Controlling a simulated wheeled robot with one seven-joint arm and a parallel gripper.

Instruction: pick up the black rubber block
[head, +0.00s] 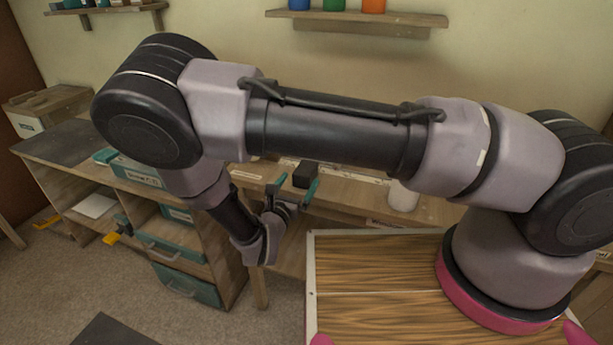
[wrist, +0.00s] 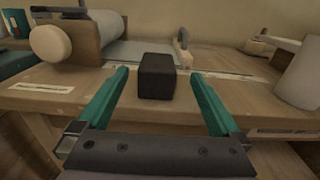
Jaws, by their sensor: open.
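The black rubber block (wrist: 156,76) stands on the wooden bench (wrist: 60,90), close to its front edge, in the wrist view. It also shows in the head view (head: 305,174), small, just beyond the fingers. My gripper (wrist: 158,97) is open, with one teal finger to the left of the block and one to the right. The block appears in line with the gap between the fingers. I cannot tell whether the fingertips reach alongside it. In the head view my gripper (head: 293,190) is at the bench's front edge, below my arm.
A white cylinder (wrist: 300,75) stands to the right on the bench. A roller with a pale round end (wrist: 50,42) is behind the block to the left. A cabinet with teal drawers (head: 187,285) stands left of my gripper. A wall shelf (head: 357,18) hangs above.

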